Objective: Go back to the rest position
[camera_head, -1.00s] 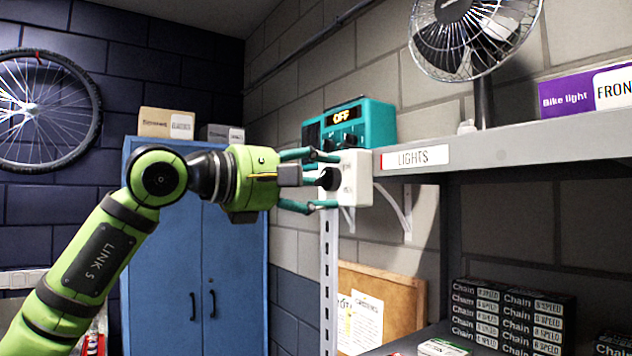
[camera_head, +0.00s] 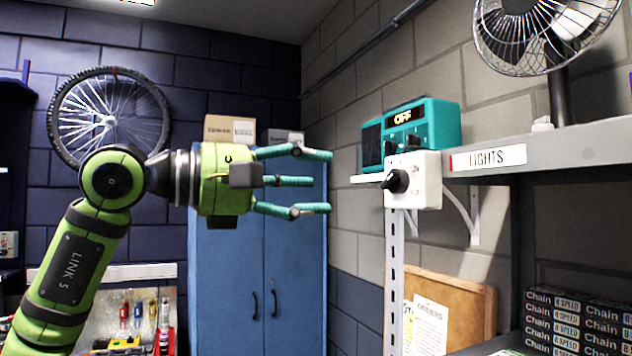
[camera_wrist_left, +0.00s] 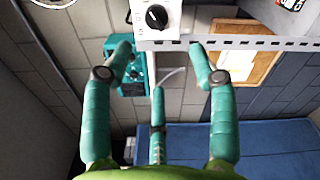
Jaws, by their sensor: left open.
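My left gripper (camera_head: 318,182) is open and empty, its teal fingers spread and pointing right in the head view. A white switch box (camera_head: 427,180) with a black rotary knob (camera_head: 396,181) is fixed at the shelf's end, to the right of the fingertips with a clear gap. In the left wrist view, the fingers (camera_wrist_left: 160,60) are spread, and the switch box (camera_wrist_left: 172,18) with its knob (camera_wrist_left: 156,17) shows beyond them at the top. My right gripper is in neither view.
A teal device (camera_head: 438,128) reading OFF sits behind the switch box. The grey shelf (camera_head: 590,143) labelled LIGHTS carries a fan (camera_head: 545,35). A blue cabinet (camera_head: 255,290) stands behind my left gripper. A bicycle wheel (camera_head: 75,120) hangs on the dark wall.

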